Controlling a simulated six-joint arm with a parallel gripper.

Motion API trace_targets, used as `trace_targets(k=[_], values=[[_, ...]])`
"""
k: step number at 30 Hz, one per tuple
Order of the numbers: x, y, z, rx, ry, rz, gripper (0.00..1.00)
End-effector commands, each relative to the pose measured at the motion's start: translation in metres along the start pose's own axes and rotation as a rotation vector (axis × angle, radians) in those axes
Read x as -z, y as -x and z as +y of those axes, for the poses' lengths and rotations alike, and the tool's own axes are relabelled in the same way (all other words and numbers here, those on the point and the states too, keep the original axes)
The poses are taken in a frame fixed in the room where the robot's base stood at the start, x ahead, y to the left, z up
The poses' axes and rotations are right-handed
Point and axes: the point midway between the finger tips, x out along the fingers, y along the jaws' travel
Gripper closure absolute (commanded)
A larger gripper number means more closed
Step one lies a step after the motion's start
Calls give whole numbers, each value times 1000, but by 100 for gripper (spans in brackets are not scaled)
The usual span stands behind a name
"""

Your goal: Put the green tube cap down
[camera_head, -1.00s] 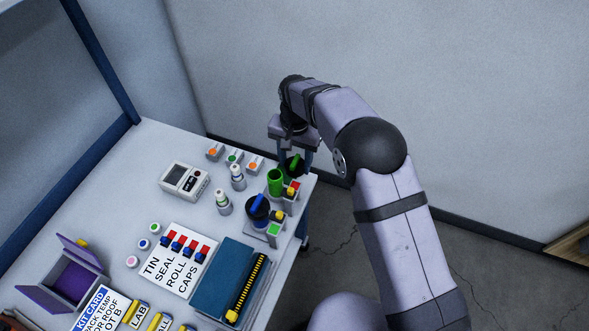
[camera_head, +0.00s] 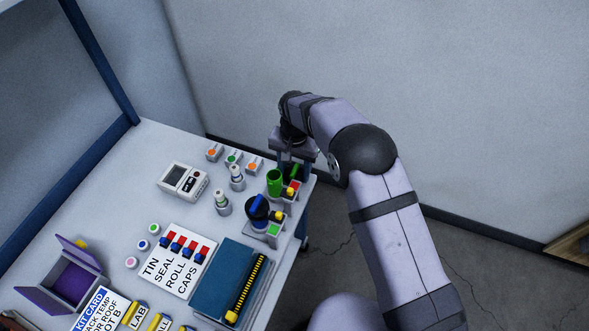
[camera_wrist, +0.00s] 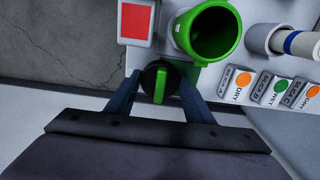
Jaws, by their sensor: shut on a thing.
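The green tube cap (camera_wrist: 159,85) is a round black cap with a raised green bar across its top. My gripper (camera_wrist: 158,90) is shut on it, one finger on each side, in the wrist view. In the head view my gripper (camera_head: 292,168) points down at the table's far right corner, and the cap (camera_head: 294,171) shows partly between the fingers. The open green tube (camera_head: 274,183) stands right beside it; the wrist view looks into this tube (camera_wrist: 213,33). I cannot tell whether the cap touches the table.
Small labelled blocks with orange and green dots (camera_head: 234,158) stand left of the gripper. A block with a red top (camera_wrist: 136,22) stands close to the cap. A dark tube with a blue-barred cap (camera_head: 257,207) stands nearer. The table edge is close.

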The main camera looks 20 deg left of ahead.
Motion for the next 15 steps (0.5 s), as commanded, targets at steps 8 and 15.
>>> trace_targets(k=[8, 15], values=[[0, -1, 0, 0, 0, 0, 34], [0, 4, 0, 1, 0, 1, 34]])
